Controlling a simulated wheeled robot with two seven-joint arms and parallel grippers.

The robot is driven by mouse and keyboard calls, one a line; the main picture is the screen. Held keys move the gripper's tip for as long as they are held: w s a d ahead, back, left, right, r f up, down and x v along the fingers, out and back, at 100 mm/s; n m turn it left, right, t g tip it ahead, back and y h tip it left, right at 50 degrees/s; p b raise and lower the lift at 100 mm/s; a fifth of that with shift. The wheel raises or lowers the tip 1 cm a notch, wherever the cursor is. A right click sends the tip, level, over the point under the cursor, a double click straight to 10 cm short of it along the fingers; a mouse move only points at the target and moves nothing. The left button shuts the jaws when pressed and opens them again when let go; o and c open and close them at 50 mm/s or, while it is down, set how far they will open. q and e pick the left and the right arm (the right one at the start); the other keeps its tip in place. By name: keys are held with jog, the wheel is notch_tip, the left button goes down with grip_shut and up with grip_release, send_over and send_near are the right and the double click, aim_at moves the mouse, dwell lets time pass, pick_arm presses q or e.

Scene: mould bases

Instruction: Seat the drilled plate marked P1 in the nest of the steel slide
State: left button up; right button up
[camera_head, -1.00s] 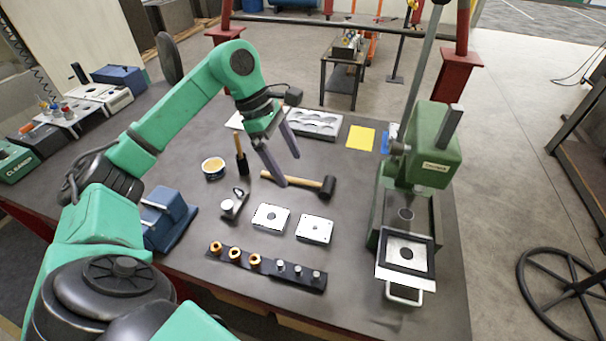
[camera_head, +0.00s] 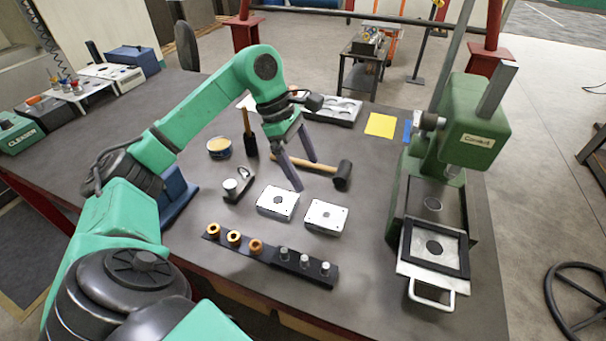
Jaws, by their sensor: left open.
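Two light, square drilled plates lie side by side on the dark bench, a left plate (camera_head: 278,201) and a right plate (camera_head: 326,216). I cannot read a P1 mark on either. The steel slide (camera_head: 411,268) with its black-framed nest (camera_head: 404,242) sits at the front of the green press on the right; a pale square area with a dark round centre shows inside the frame. My left gripper (camera_head: 306,174) is open and empty, its fingers pointing down above the bench, just behind the two plates. My right gripper is not in view.
A black strip (camera_head: 270,257) with brass rings and steel pins lies in front of the plates. A mallet (camera_head: 342,175) lies behind the gripper. The green press (camera_head: 467,135) rises over the slide. Clear bench lies between the plates and the slide.

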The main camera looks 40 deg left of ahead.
aim_at(324, 211)
pick_arm(q)
jog(key=p+x, duration=0.3)
jog(key=x, duration=1)
jog(key=shift+d+f, duration=0.25)
jog(key=shift+f, duration=0.3)
jog(key=c, duration=1.5)
jog(key=shift+r+p, duration=0.7)
jog(key=shift+r, duration=0.35)
jog(key=shift+c, duration=0.3)
jog(key=shift+r, duration=0.15)
